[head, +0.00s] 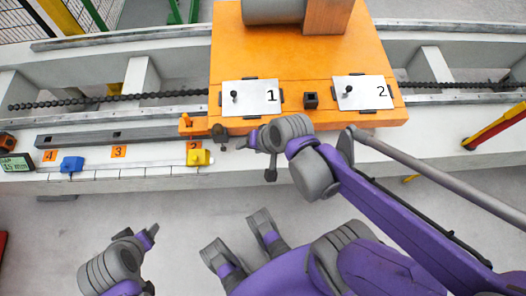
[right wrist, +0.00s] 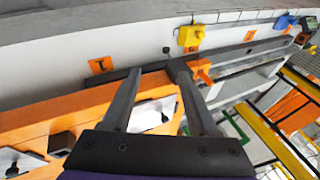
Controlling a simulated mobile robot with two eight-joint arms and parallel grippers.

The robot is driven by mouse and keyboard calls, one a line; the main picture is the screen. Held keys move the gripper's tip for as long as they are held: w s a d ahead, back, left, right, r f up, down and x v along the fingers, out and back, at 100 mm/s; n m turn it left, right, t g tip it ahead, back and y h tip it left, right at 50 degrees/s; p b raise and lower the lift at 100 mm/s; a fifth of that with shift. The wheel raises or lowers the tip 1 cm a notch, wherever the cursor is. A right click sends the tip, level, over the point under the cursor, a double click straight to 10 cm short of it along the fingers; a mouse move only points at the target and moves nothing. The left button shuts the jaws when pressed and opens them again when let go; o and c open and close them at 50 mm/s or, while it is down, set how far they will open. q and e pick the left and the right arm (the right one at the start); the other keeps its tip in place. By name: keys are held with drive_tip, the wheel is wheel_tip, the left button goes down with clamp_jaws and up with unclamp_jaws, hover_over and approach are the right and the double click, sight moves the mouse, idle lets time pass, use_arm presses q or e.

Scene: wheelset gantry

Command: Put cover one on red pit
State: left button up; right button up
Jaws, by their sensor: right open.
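Cover one is a white plate (head: 262,98) marked 1 with a small black knob, lying on the orange platform (head: 300,50). It also shows between my right fingers in the right wrist view (right wrist: 152,118). My right gripper (head: 257,156) is open and empty, at the platform's front edge just in front of cover one. Its two dark fingers (right wrist: 156,70) stand apart in the right wrist view. No red pit can be made out. Part of my left arm (head: 148,238) shows low at the left; its finger opening cannot be made out.
A second white plate (head: 375,93) marked 2 lies to the right, with a black square socket (head: 311,100) between the plates. A blue block (head: 72,164) and a yellow block (head: 199,157) sit on the ledge at left. A red-yellow post (head: 497,127) stands at right.

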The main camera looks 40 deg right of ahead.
drive_tip(key=s+n, duration=0.1)
drive_tip(key=n, duration=0.1)
drive_tip(key=s+r+n+h, duration=0.1)
drive_tip(key=s+n, duration=0.1)
drive_tip(key=n, duration=0.1)
drive_tip(key=s+n+h, duration=0.1)
drive_tip(key=s+n, duration=0.1)
drive_tip(key=shift+d+r+n, duration=0.2)
drive_tip(key=shift+d+n, duration=0.1)
drive_tip(key=shift+d, duration=0.1)
use_arm(q)
drive_tip(key=shift+r, duration=0.1)
use_arm(e)
drive_tip(key=shift+r, duration=0.1)
use_arm(q)
wheel_tip(320, 180, up, 15)
drive_tip(key=w+p, duration=0.1)
drive_tip(key=p, duration=1.2)
drive_tip(key=shift+w+t+p, duration=0.3)
drive_tip(key=shift+w, duration=0.05)
use_arm(e)
wheel_tip(320, 180, up, 15)
drive_tip(key=w, duration=0.1)
drive_tip(key=shift+w, duration=0.4)
